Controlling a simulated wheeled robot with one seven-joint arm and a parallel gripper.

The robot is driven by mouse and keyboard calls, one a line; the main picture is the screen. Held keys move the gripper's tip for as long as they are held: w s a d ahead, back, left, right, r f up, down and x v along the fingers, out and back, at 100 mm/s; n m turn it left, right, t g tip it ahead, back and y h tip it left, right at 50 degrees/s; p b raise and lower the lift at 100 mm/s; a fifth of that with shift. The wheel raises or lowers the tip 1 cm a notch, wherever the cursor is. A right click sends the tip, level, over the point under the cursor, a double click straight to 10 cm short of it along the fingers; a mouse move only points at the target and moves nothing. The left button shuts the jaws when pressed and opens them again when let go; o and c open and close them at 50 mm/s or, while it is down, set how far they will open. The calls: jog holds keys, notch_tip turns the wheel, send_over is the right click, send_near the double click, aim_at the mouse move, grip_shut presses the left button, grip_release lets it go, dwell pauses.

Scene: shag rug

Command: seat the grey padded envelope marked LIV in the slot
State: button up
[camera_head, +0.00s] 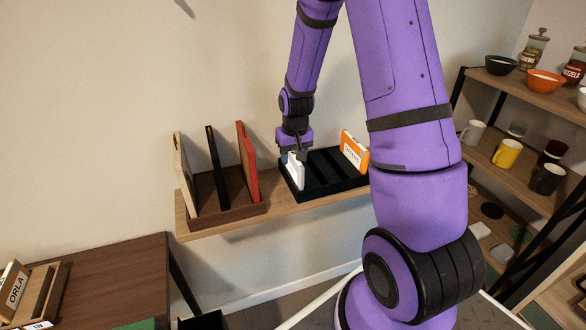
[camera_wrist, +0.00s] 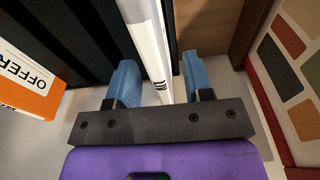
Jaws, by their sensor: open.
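The light grey padded envelope (camera_head: 296,172) stands on edge at the left end of the black slotted rack (camera_head: 330,187). It looks white in the light. In the wrist view the envelope (camera_wrist: 148,38) runs upward between my fingers, with dark lettering that seems to read LIV on its near edge. My gripper (camera_head: 299,151) is just above the envelope. In the wrist view my gripper (camera_wrist: 160,76) is open, with a blue pad on each side of the envelope. The envelope's lower edge is hidden.
An orange and white OFFERS packet (camera_head: 354,152) stands at the rack's right end, with empty slots between. A brown rack (camera_head: 231,210) with several upright thin items is to the left on the same wooden shelf (camera_head: 276,215). Its red-edged item (camera_wrist: 275,110) is close to my right finger.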

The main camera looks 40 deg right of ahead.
jog(key=shift+w+f, duration=0.2)
jog(key=shift+f, duration=1)
jog(key=shift+c, duration=0.2)
grip_shut()
jog(key=shift+d, duration=0.1)
